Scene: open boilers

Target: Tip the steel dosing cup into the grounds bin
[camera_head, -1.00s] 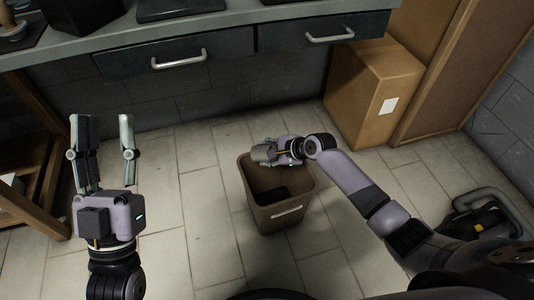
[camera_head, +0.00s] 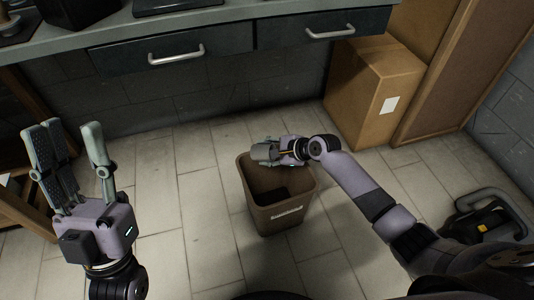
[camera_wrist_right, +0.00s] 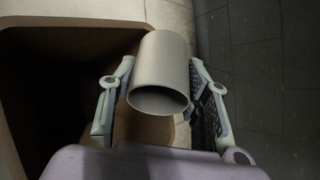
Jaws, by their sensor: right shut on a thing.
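The steel dosing cup (camera_wrist_right: 160,68) is held between the fingers of my right gripper (camera_wrist_right: 162,92) in the right wrist view. It lies tilted on its side, with its open mouth facing the wrist camera; no contents show in it. In the head view my right gripper (camera_head: 266,152) is over the back rim of the grounds bin (camera_head: 280,216), and the cup is hardly distinguishable there. The brown bin stands upright on the floor, with a dark patch at its bottom. My left gripper (camera_head: 72,150) is open and empty, left of the bin.
A counter with drawers (camera_head: 180,52) runs along the back. A cardboard box (camera_head: 372,95) stands behind the bin to the right. A black case with a handle (camera_head: 488,218) lies at the right. The tiled floor between my left gripper and the bin is clear.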

